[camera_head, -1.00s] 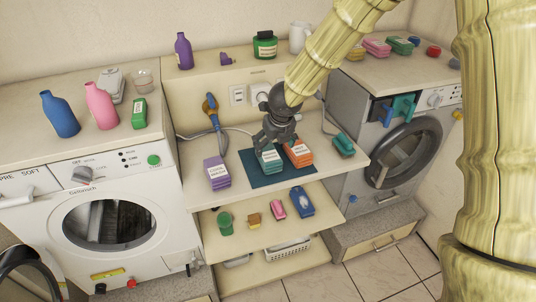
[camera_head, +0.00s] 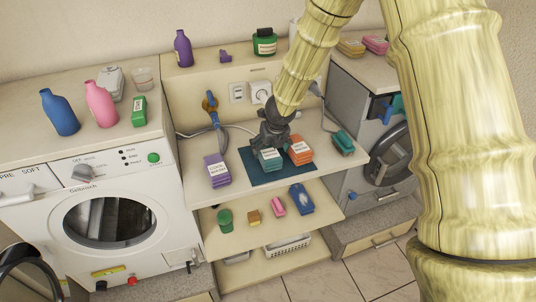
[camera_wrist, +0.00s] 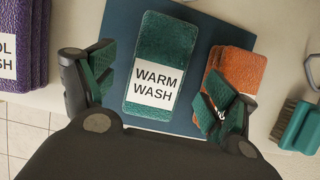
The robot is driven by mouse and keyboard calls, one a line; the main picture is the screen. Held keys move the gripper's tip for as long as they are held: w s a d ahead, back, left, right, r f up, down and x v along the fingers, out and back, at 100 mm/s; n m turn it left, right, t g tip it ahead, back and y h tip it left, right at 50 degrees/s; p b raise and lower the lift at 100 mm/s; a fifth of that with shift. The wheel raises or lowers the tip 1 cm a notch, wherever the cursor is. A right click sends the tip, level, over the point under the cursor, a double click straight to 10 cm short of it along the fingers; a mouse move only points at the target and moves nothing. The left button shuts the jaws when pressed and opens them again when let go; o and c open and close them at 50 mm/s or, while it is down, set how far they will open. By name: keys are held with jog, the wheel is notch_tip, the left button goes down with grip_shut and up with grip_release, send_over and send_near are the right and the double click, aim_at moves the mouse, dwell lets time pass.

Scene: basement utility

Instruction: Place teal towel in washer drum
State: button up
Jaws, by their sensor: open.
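The teal towel (camera_head: 270,161) is a folded stack labelled "WARM WASH". It lies on a dark blue mat (camera_head: 258,179) on the middle counter, and it fills the centre of the wrist view (camera_wrist: 165,40). My gripper (camera_wrist: 160,84) is open, one finger to each side of the towel, with visible gaps. The right finger overlaps the orange towel (camera_wrist: 232,65) in the picture. In the head view my gripper (camera_head: 273,138) is low, just behind the teal towel. The left washer (camera_head: 165,220) has a round drum opening (camera_head: 108,222) with a dark interior.
The orange towel (camera_head: 299,151) sits close at the right. A purple towel stack (camera_head: 217,171) is on the left. A teal brush (camera_head: 342,142) lies at the counter's right. Bottles stand on the left washer. A grey machine (camera_head: 360,165) stands right.

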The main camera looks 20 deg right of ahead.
aim_at(268, 149)
jog(key=shift+x, duration=1.7)
jog(key=shift+a+r, duration=0.1)
jog(key=c, duration=1.3)
jog(key=shift+w+r, duration=0.1)
